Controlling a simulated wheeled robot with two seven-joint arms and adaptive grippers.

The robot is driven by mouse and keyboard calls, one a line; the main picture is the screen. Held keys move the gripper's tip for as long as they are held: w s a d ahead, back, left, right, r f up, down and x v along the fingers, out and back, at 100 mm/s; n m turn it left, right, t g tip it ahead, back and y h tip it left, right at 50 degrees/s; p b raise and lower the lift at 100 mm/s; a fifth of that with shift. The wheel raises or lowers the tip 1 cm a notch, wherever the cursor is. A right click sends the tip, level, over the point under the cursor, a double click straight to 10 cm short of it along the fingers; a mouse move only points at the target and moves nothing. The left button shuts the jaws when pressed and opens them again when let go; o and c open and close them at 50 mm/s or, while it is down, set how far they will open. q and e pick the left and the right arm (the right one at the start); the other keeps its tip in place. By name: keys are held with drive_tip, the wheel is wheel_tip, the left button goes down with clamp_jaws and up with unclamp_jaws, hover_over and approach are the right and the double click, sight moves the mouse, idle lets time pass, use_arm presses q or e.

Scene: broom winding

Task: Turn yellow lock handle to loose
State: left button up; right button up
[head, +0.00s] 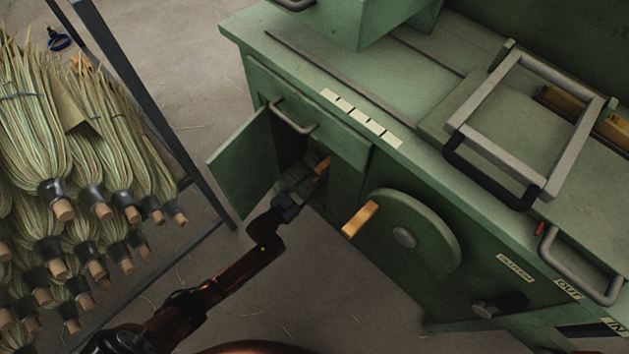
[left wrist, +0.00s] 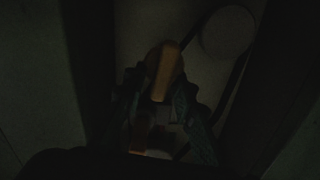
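The yellow lock handle (left wrist: 164,75) shows in the left wrist view inside a dark compartment. In the head view a yellow-orange piece (head: 323,165) shows inside the open cabinet, just past my gripper. My left gripper (head: 303,188) reaches into the cabinet opening from the lower left. In the left wrist view the fingers of the left gripper (left wrist: 160,92) stand apart, one on each side of the handle. The picture is dark, and I cannot tell whether they touch it. My right gripper is not in view.
The green cabinet door (head: 243,165) stands open to the left of the opening. A green wheel (head: 418,235) with a yellow crank grip (head: 360,219) is to the right. Several brooms (head: 35,130) hang on a rack at the left. A round part (left wrist: 228,32) sits near the handle.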

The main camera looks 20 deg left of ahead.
use_arm(q)
drive_tip(key=c, duration=0.6)
drive_tip(key=shift+o, duration=0.2)
